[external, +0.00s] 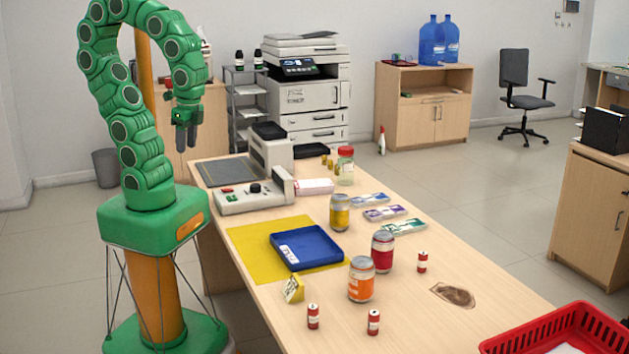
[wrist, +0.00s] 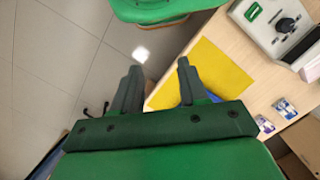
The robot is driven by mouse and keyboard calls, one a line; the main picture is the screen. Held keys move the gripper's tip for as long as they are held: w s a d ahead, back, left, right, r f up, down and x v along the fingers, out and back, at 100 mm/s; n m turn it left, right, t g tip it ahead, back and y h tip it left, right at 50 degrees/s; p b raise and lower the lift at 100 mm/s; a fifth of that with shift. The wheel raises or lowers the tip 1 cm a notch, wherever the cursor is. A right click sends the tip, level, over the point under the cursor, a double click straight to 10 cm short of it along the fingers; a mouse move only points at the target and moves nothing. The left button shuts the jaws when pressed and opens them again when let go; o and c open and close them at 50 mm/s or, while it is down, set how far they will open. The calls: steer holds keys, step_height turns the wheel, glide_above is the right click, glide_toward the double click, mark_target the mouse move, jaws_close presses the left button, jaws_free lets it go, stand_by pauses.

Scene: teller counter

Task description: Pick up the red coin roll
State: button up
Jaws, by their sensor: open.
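Three small red rolls with pale bands stand upright on the counter in the external view. One red coin roll (external: 313,316) is at the near left edge, another red roll (external: 374,322) is to its right, and a third red roll (external: 422,262) is farther back. I cannot tell them apart by kind. My gripper (external: 186,136) hangs high at the far left end of the counter, well away from all three. In the wrist view my gripper (wrist: 157,78) is open with nothing between its fingers. No red roll shows in the wrist view.
An orange can (external: 361,280), a red can (external: 382,252) and a yellow wedge (external: 293,290) stand near the rolls. A blue tray (external: 306,247) lies on a yellow mat (external: 258,236). A red basket (external: 503,345) is at the near right. A brown stain (external: 454,295) marks the counter.

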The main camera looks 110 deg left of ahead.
steer(key=shift+o, duration=1.1)
